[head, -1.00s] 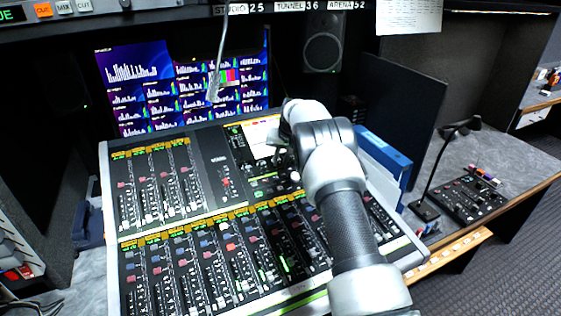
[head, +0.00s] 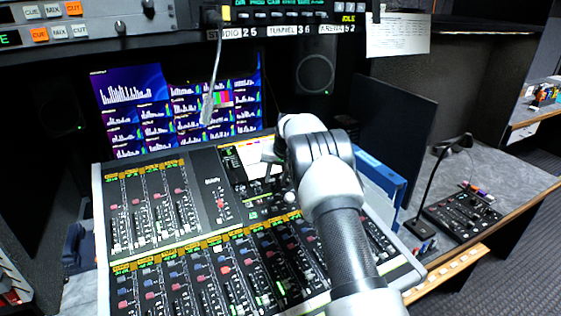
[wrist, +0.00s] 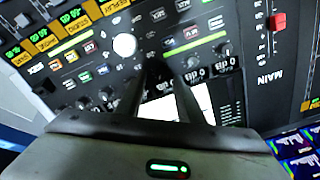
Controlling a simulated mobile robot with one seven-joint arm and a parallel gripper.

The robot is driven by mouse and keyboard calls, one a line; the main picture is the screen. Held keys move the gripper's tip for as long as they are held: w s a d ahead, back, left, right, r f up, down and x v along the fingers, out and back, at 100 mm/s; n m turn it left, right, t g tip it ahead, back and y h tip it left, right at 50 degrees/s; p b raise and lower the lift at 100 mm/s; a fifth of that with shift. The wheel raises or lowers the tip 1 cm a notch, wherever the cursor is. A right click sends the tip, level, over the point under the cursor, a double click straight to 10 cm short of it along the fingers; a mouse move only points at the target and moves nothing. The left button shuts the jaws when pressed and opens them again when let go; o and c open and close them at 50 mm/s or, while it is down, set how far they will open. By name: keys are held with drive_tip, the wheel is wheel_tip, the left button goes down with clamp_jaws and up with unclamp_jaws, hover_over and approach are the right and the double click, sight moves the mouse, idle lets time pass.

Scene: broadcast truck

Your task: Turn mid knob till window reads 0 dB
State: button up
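The mixing console (head: 140,230) fills the middle of the head view. In the wrist view its panel (wrist: 95,50) appears upside down, with small dark knobs (wrist: 190,32) and little display windows (wrist: 222,48) beside them. Some windows appear to read 0 dB, but the characters are small and inverted. My gripper (wrist: 164,70) points down at the panel, its two dark fingers apart with panel visible between them. The fingertips are close to the knob area; I cannot tell whether they touch a knob. In the head view my arm hides the fingers and the knobs beneath.
A white round button (wrist: 125,45) and a red fader (wrist: 278,21) are on the panel near the fingers. A gooseneck microphone (head: 207,108) hangs above the console's back. A dark monitor (head: 395,120) and blue binder (head: 385,175) stand right of my arm. A small control box (head: 460,215) is further right.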

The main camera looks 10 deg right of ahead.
drive_tip(key=v, duration=1.5)
drive_tip(key=shift+r, duration=0.1)
